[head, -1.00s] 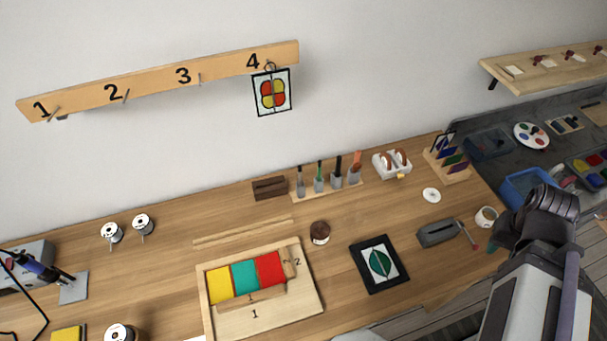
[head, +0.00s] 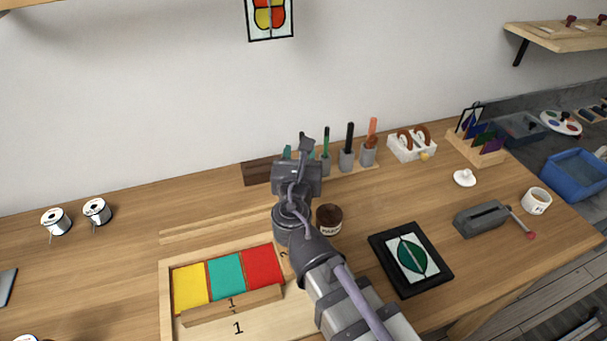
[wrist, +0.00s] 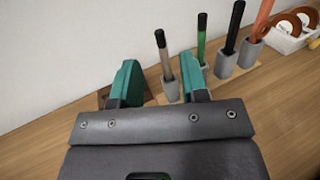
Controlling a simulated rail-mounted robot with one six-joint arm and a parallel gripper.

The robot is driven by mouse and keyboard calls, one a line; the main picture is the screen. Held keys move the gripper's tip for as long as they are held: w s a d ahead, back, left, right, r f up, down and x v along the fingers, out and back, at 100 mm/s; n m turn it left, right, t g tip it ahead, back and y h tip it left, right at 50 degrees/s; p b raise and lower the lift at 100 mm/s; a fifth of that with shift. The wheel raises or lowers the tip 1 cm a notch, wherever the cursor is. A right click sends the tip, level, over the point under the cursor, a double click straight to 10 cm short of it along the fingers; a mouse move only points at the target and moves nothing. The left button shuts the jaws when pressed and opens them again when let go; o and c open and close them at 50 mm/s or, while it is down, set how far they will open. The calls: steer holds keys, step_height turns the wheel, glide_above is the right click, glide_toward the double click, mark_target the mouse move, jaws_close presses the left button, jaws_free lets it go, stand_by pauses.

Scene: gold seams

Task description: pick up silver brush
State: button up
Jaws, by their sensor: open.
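The silver brush (wrist: 164,57), a grey shaft with a black top end, stands upright in a small grey holder (wrist: 169,91) at the left end of the row. My gripper (wrist: 158,66) is open and empty, its two teal fingers pointing at the brush. In the wrist view the brush appears between the fingers, beyond them; I see no contact. In the head view my gripper (head: 298,153) is in front of the left end of the row and mostly hides the silver brush.
Close to the right stand a green brush (wrist: 201,38), a black brush (wrist: 233,25) and an orange brush (wrist: 262,20) in holders. A dark brown block (head: 258,172) is left of the row. A brown jar (head: 328,219) stands nearer on the table.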

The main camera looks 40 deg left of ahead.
mark_target(301, 136)
steer(key=x, duration=0.7)
steer(key=shift+w+a+r, duration=0.1)
steer(key=shift+w+a, duration=0.1)
jaws_close()
